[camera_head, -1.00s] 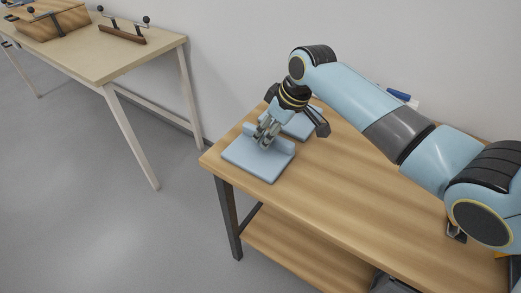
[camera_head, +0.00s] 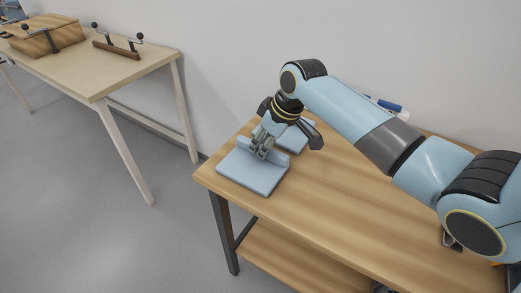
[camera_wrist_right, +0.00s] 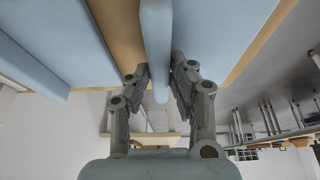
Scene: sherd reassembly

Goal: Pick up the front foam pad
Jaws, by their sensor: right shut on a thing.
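The front foam pad (camera_head: 247,178) is a flat light-blue slab with a raised ridge, at the left end of the wooden table. My right gripper (camera_head: 261,150) points down at the ridge. In the right wrist view its two fingers (camera_wrist_right: 158,85) are shut on the ridge (camera_wrist_right: 157,35), one on each side. I cannot see a clear gap between the pad and the tabletop. A second light-blue pad (camera_head: 298,138) lies behind it, partly hidden by the gripper. My left gripper is not in view.
A separate pale table (camera_head: 120,68) at the left holds a wooden box (camera_head: 52,38) and a brown bar with knobs (camera_head: 117,49).

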